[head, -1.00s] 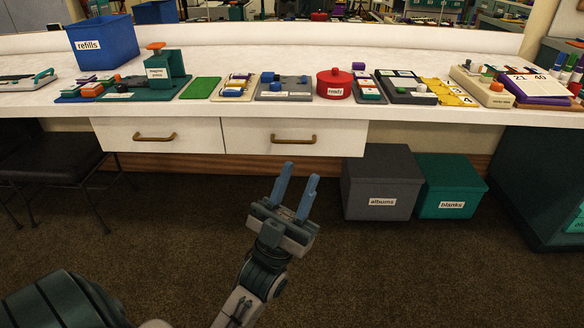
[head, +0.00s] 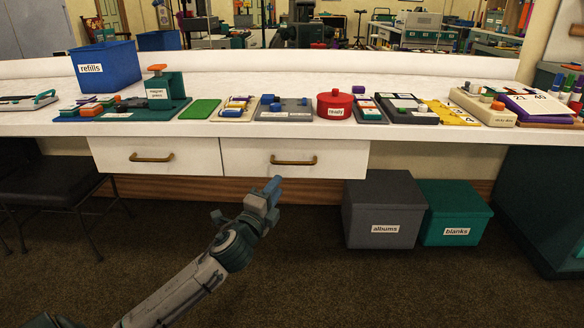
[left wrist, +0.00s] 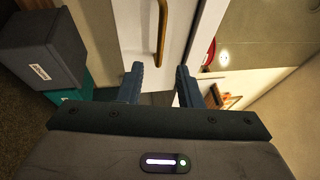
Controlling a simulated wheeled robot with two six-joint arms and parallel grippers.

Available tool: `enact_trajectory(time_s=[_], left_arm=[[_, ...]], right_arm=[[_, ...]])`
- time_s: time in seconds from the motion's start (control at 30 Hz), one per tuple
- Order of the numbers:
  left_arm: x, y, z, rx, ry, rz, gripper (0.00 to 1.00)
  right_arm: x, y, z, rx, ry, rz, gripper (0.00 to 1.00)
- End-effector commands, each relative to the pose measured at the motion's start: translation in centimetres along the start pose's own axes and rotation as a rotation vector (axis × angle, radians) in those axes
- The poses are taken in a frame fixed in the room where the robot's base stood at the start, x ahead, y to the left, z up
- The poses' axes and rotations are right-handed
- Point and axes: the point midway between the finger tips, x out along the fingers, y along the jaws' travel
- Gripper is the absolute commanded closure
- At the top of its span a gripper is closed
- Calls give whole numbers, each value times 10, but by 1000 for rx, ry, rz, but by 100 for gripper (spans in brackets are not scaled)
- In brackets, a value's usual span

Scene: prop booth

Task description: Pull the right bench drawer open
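The right bench drawer (head: 345,160) has a white front with a brass bar handle (head: 293,161) and looks closed under the bench top. My left gripper (head: 274,186) is just below and in front of this handle in the head view, pointing up toward it, seen nearly side-on. In the left wrist view my left gripper (left wrist: 160,80) has its two blue fingers apart with nothing between them. The brass handle (left wrist: 162,35) lies ahead of the gap, roughly in line with it, and appears apart from the fingers. My right gripper is in neither view.
The left drawer (head: 110,155), also closed, adjoins on the left. A grey albums box (head: 385,205) and a green blanks box (head: 455,212) stand on the floor at right. A dark chair (head: 50,168) is at left. The bench top (head: 225,70) holds several kits and a red pot (head: 334,105).

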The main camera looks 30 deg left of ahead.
Motion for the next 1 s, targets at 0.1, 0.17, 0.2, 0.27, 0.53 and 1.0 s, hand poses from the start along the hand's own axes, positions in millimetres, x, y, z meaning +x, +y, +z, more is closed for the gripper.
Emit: enact_trajectory(time_s=[0.1,0.17,0.2,0.27,0.53,1.0], left_arm=[[15,-1,0,-7,-1,-2,68],[25,-1,-1,-8,0,-3,68],[32,-1,-1,-9,0,-3,68],[43,-1,-1,-9,1,-4,68],[84,0,-2,-9,3,-3,68],[100,0,-2,-7,5,-1,68]], right_arm=[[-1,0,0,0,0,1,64],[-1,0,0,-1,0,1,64],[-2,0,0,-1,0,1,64],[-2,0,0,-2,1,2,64],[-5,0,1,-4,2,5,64],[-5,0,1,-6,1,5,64]])
